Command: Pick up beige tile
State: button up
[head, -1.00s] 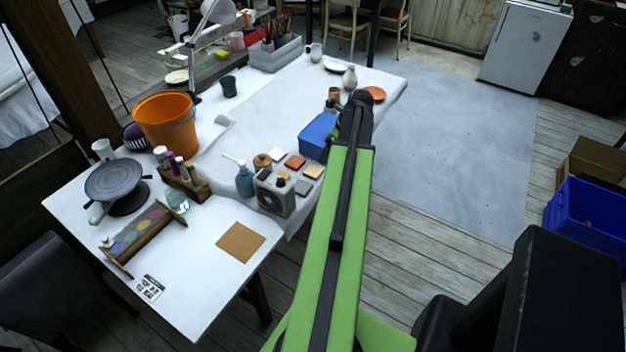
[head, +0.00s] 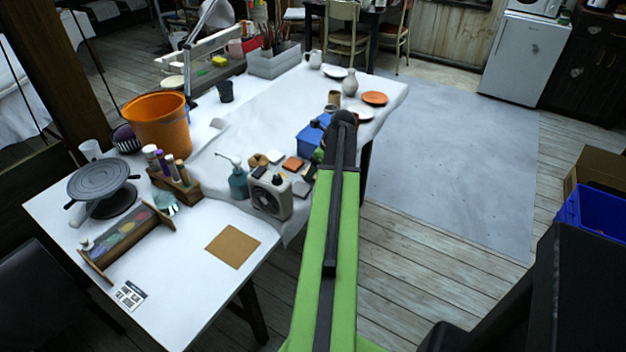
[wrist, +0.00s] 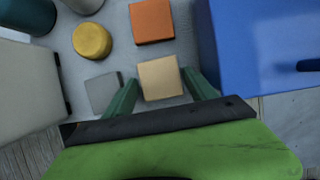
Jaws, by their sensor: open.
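The beige tile (wrist: 160,80) lies on the white table, between the two green fingers of my gripper (wrist: 159,84) in the wrist view. My gripper is open, with one finger at each side of the tile and small gaps between. I cannot tell whether the fingertips are at tile height or above it. An orange tile (wrist: 152,21) lies just beyond it, and a grey tile (wrist: 103,92) is left of the left finger.
A blue box (wrist: 255,45) stands close on the right of the right finger. A beige boxy device (head: 271,196) and a teal pump bottle (head: 238,182) stand left of the tiles. A yellow round piece (wrist: 92,40) lies near the orange tile. The table's edge is close on the near side.

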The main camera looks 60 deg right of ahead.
jog(key=c, duration=1.2)
jog(key=shift+r, duration=0.15)
jog(key=r+p, duration=0.5)
jog(key=shift+s+a+r, duration=0.1)
jog(key=shift+s+a, duration=0.15)
jog(key=shift+s, duration=0.1)
jog(key=s+a+r+p, duration=0.5)
jog(key=s+p, duration=0.1)
jog(key=s, duration=0.3)
jog(key=shift+s+a+r, duration=0.2)
jog(key=shift+r, duration=0.1)
